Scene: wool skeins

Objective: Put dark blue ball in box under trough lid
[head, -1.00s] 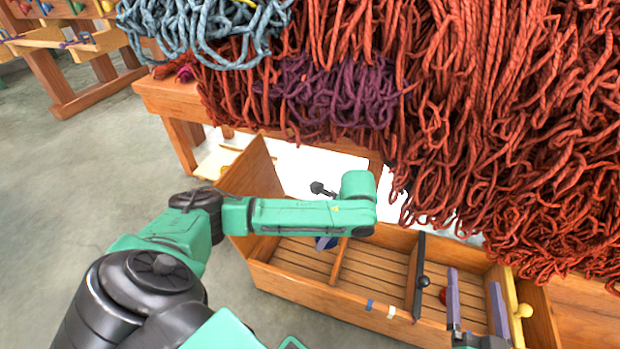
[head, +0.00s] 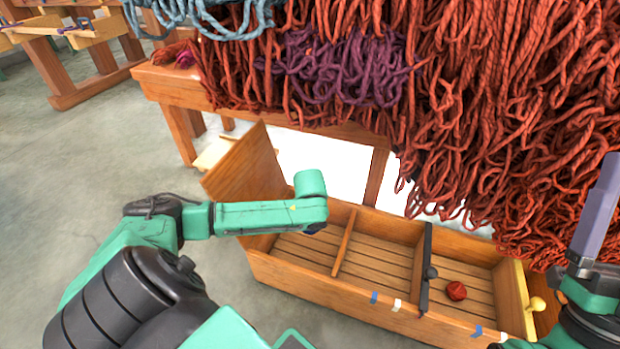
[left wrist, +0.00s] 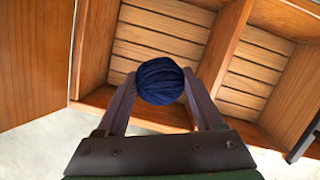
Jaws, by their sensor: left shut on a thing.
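The dark blue ball (left wrist: 160,78) is between the fingers of my left gripper (left wrist: 160,90), which is shut on it. In the left wrist view they are in front of the end compartment beside the raised lid (left wrist: 30,55). The ball's height above the floor slats is hard to tell. In the head view my forearm hides most of that gripper; a small dark blue patch shows below it. The wooden trough (head: 330,300) has its lid (head: 250,170) standing open at the left end. My right gripper (head: 604,185) is at the right edge; its opening is unclear.
A wooden divider (head: 343,243) and a black bar with a knob (head: 427,265) cross the trough. A red ball (head: 456,291) lies in the right compartment, near a yellow end piece (head: 521,298). Red and purple wool (head: 345,65) hangs over the trough's back side.

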